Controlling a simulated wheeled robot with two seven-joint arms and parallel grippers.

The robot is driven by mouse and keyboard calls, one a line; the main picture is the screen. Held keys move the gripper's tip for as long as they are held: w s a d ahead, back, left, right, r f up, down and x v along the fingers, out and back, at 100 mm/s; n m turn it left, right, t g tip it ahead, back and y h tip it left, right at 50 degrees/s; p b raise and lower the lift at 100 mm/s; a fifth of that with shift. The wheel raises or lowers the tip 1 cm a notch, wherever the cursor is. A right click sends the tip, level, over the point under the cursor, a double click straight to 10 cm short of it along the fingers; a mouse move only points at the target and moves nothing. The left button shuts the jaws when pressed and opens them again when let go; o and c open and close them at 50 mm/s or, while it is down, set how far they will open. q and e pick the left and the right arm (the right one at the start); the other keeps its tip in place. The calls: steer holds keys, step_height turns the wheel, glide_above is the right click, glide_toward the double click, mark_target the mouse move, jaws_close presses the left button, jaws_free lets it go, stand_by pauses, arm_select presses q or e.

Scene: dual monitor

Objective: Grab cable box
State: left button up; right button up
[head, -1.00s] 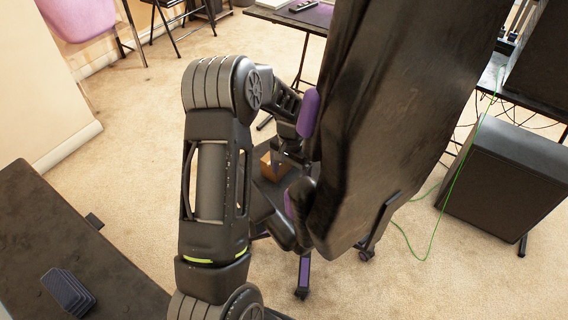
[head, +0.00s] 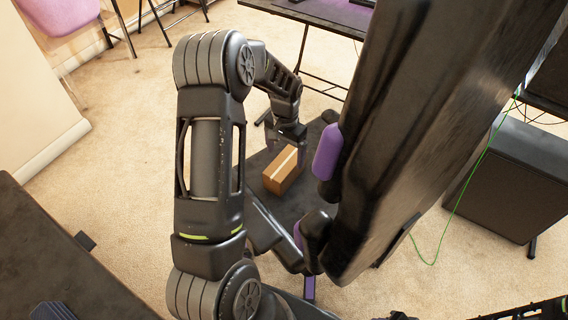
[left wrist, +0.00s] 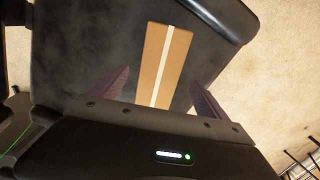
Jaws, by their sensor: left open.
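A brown cardboard box (head: 284,170) with a pale tape stripe lies on the black seat (head: 300,198) of an office chair. It also shows in the left wrist view (left wrist: 153,62), lengthwise between the fingers and beyond them. My left gripper (head: 290,146) is above the box at its far end. In the left wrist view its two fingers (left wrist: 155,90) are spread on either side of the box, apart from it, with nothing gripped. At the lower right of the head view a piece of a dark arm shows, but no right gripper can be made out.
The chair's tall black backrest (head: 430,130) and purple-padded armrest (head: 327,152) stand right of the box. A dark tabletop (head: 60,250) is at lower left. A black cabinet (head: 510,178) with a green cable stands right. A desk (head: 325,14) is behind. Carpet is open at left.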

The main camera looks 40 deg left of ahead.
mark_target(285, 168)
arm_select(q)
steer(key=shift+f, duration=1.35)
step_height(285, 168, down, 5)
steer(key=shift+f+b, duration=0.1)
steer(key=shift+b, duration=0.35)
steer(key=c, duration=1.7)
